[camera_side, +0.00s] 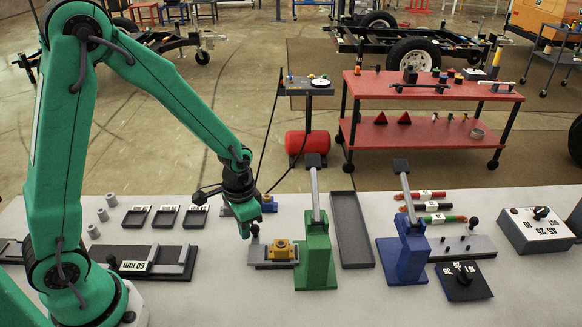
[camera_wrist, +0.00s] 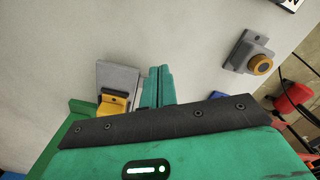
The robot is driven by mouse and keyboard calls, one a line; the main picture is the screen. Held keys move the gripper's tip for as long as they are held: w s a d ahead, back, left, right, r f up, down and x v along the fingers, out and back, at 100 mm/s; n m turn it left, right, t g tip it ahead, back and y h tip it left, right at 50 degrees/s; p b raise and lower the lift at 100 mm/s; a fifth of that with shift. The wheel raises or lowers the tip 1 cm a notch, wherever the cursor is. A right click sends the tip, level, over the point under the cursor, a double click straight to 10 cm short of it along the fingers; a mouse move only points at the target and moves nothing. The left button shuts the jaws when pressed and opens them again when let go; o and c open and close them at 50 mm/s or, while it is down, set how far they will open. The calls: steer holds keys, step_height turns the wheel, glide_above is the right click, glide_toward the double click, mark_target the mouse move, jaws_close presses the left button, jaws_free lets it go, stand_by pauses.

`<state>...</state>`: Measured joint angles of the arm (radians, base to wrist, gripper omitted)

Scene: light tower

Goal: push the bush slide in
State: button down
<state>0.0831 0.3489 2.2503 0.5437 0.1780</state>
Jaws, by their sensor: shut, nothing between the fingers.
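The bush slide is a grey plate (camera_side: 262,264) with a yellow bush holder (camera_side: 283,250), beside the green lever press (camera_side: 316,250). A dark knob (camera_side: 255,229) shows at the plate's left end. My gripper (camera_side: 244,234) is shut and empty, low at that end, very close to the knob; I cannot tell whether they touch. In the wrist view my gripper's green fingers (camera_wrist: 155,84) are together, just right of the grey plate (camera_wrist: 118,76) and yellow holder (camera_wrist: 113,100). The green press (camera_wrist: 76,107) shows partly there, and the knob is not visible, perhaps behind the fingers.
A grey block with a yellow round top (camera_wrist: 262,64) stands apart behind the slide. A long dark tray (camera_side: 351,228) and a blue press (camera_side: 404,254) stand right of the green press. A black fixture (camera_side: 150,262) lies left, with bare table between.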

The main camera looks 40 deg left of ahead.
steer(key=shift+w+d, duration=2.55)
steer(key=shift+w, duration=0.05)
stand_by(1.0)
steer(key=shift+r, duration=0.2)
steer(key=shift+s+a+r, duration=0.55)
steer(key=shift+r, duration=0.25)
steer(key=shift+r, duration=0.2)
steer(key=shift+r, duration=2.35)
step_height(320, 180, up, 8)
